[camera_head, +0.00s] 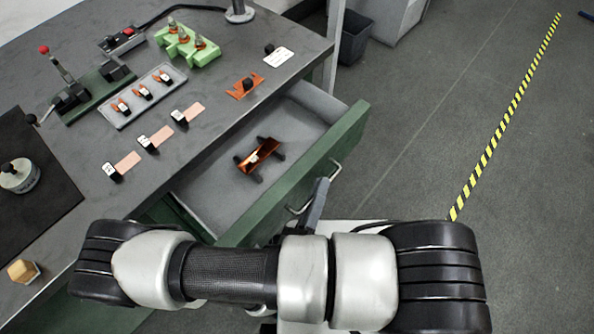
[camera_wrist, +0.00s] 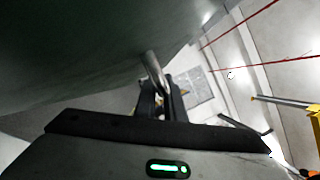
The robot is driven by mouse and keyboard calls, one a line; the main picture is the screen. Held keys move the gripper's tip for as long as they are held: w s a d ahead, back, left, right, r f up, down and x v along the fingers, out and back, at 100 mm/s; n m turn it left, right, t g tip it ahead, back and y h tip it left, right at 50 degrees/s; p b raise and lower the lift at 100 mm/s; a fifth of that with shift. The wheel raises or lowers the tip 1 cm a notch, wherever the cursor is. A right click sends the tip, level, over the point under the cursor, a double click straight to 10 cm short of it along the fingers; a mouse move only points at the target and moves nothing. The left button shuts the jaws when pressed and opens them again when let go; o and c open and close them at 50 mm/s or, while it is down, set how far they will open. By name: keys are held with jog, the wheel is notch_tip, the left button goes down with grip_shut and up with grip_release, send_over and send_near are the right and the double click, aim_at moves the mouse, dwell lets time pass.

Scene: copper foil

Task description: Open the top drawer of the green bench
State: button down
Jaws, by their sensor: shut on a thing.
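The bench (camera_head: 80,165) stands at left with a dark grey top and green sides. Its top drawer (camera_head: 342,134) is pulled well out, and its grey inside shows. A shiny copper-coloured piece (camera_head: 262,153) on small dark supports lies in the drawer. The bar handle (camera_head: 335,170) is on the green drawer front. My gripper (camera_head: 319,194) is at this handle, partly hidden by my arm. In the wrist view, the metal handle (camera_wrist: 153,66) runs down between the fingers of my gripper (camera_wrist: 161,92), which is shut on it.
On the bench top are a green block fixture (camera_head: 188,43), a grey tray of small parts (camera_head: 143,95), a lever device (camera_head: 68,88) and an orange piece (camera_head: 245,88). A dark bin (camera_head: 354,40) stands behind.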

jog(key=shift+s+d, duration=1.55)
jog(key=shift+d, duration=0.25)
jog(key=c, duration=2.1)
grip_release()
jog(key=v, duration=1.7)
jog(key=shift+s+b, duration=0.25)
jog(key=shift+b, duration=0.05)
